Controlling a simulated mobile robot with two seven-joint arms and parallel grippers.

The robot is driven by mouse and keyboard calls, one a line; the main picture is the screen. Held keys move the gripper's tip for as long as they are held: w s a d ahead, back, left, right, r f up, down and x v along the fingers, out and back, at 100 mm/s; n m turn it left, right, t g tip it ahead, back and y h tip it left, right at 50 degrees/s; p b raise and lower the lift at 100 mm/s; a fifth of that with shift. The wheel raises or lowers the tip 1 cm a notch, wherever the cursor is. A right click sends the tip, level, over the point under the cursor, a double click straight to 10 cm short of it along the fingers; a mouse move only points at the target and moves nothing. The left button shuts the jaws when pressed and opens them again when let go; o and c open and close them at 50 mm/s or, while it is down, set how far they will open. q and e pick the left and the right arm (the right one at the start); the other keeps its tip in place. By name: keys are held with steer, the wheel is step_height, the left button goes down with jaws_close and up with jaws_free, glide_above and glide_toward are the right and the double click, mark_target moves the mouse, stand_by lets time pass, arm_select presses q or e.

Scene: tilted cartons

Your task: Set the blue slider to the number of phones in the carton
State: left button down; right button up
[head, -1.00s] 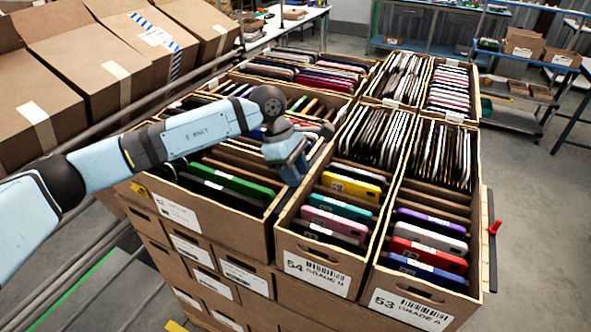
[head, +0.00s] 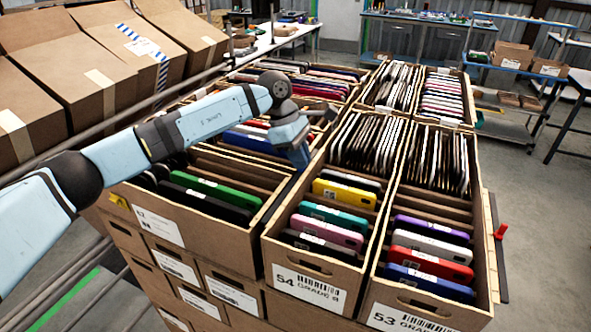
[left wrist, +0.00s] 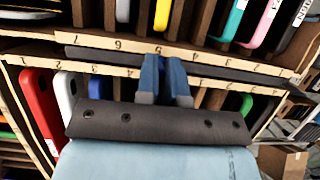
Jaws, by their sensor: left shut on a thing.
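My left gripper (head: 297,153) reaches down at the shared wall of carton 54 and the carton to its left. In the left wrist view its two blue fingers (left wrist: 164,75) are close together at a pale wooden strip with printed digits (left wrist: 215,58). They are shut on the blue slider, which they mostly hide. The left carton (head: 235,228) holds a green phone (head: 202,186), dark phones beside it and a blue phone (head: 250,142) farther back. Its middle is partly hidden by my arm. My right gripper is not in view.
Carton 54 (head: 308,292) and carton 53 (head: 415,318) stand to the right, with several coloured phones. A red peg (head: 501,231) sticks out at the stack's right side. Large brown boxes (head: 95,65) lean at the back left. Floor is free at the right.

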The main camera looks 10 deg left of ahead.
arm_select(q)
steer(key=shift+r, duration=0.15)
steer(key=shift+w, duration=0.1)
steer(key=c, duration=1.3)
jaws_free()
steer(key=shift+o, duration=0.3)
steer(key=b+v, duration=0.2)
steer(key=v, duration=1.1)
steer(key=shift+r, duration=0.3)
steer(key=shift+a, duration=0.1)
